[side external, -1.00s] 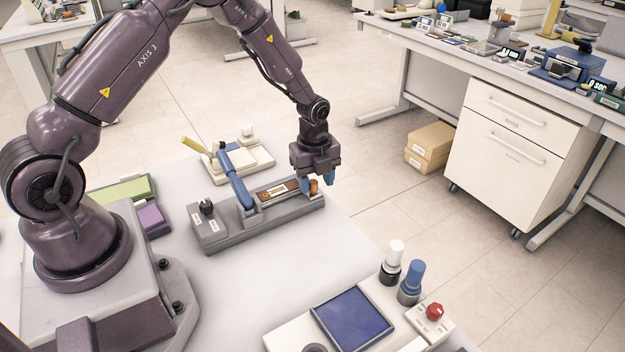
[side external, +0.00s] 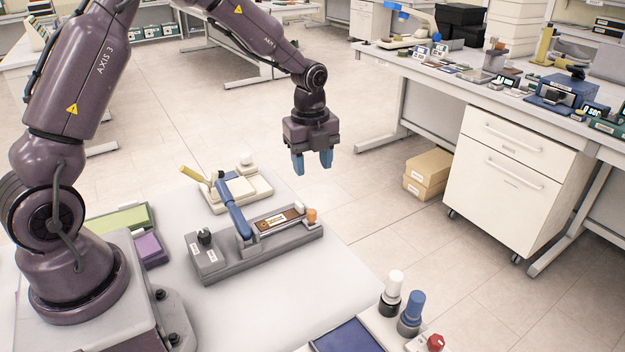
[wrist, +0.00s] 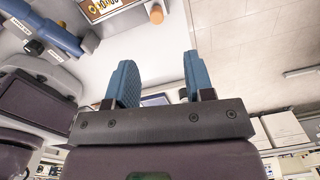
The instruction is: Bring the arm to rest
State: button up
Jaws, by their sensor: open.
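My gripper (side external: 312,162) hangs above the far right end of the grey test fixture in the side view, fingers pointing down. Its two blue fingers are apart with nothing between them. In the wrist view the open fingers of my gripper (wrist: 158,85) also show empty. The grey fixture (side external: 215,262) stands on the table, with a blue lever (side external: 232,210), a brown labelled plate (side external: 275,221) and an orange knob (side external: 311,215). The gripper is clear of all of them.
A cream device with a yellow handle (side external: 193,174) stands behind the fixture. Green (side external: 118,220) and purple (side external: 149,246) blocks lie near my base. The air around the gripper is free.

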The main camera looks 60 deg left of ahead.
jog(key=shift+r, duration=0.4)
jog(key=s+d+r+n+t, duration=0.2)
jog(key=s+d+r+n, duration=0.2)
jog(key=s+r+n, duration=0.4)
jog(key=s+d+r+n+t, duration=0.3)
jog(key=s+r+n, duration=0.6)
jog(key=s, duration=0.5)
jog(key=shift+s+d+r+n, duration=0.15)
jog(key=shift+s+d+n, duration=0.4)
jog(key=shift+n, duration=0.85)
